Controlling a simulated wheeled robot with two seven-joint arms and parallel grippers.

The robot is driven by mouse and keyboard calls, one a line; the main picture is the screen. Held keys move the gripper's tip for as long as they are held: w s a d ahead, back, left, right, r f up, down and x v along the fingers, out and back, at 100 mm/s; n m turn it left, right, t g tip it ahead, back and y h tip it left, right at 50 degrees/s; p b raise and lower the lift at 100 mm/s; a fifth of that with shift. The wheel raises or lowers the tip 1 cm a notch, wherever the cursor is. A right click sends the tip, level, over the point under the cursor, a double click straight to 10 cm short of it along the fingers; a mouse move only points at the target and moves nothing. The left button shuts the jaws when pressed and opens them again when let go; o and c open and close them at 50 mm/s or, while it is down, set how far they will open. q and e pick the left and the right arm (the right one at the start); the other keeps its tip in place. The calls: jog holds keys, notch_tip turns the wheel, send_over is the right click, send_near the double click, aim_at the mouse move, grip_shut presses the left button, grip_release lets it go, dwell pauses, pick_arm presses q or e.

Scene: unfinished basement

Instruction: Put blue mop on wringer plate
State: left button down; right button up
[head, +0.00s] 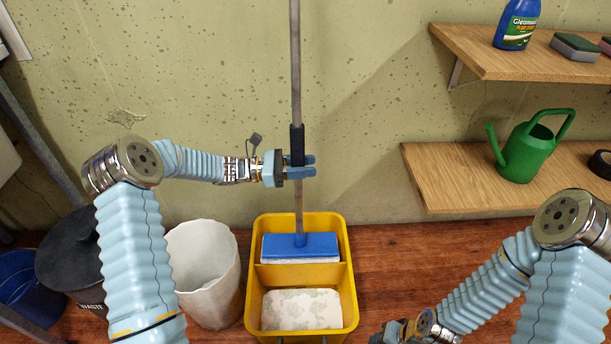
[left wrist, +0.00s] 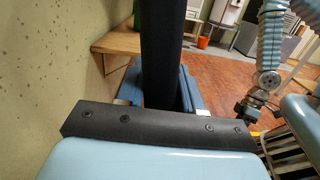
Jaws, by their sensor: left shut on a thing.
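The blue mop (head: 300,246) has a flat blue head with a white pad under it and a long grey pole with a black grip. My left gripper (head: 301,168) is shut around the pole at the black grip, which also shows in the left wrist view (left wrist: 162,50). The pole is close to upright. The mop head is over the back part of the yellow bucket (head: 349,300); I cannot tell whether it touches anything below. The wringer plate is not clearly seen; the head may hide it. A pale speckled surface (head: 301,310) shows in the bucket's front part. My right gripper (head: 392,332) is low at the bottom edge.
A white bin (head: 205,270) stands left of the bucket, with a black waste bin (head: 75,255) and a blue bucket (head: 28,288) farther left. Wooden shelves on the right hold a green watering can (head: 527,150), a blue bottle (head: 517,22) and sponges (head: 574,46).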

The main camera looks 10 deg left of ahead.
pick_arm(q)
jog(key=c, duration=0.8)
grip_release()
jog(key=f, duration=0.2)
jog(key=shift+s+a+f, duration=0.15)
jog(key=shift+s+f, duration=0.05)
jog(key=shift+f, duration=0.15)
jog(key=shift+r, duration=0.3)
jog(key=v, duration=1.1)
jog(key=shift+a+r, duration=0.25)
jog(key=shift+a, duration=0.2)
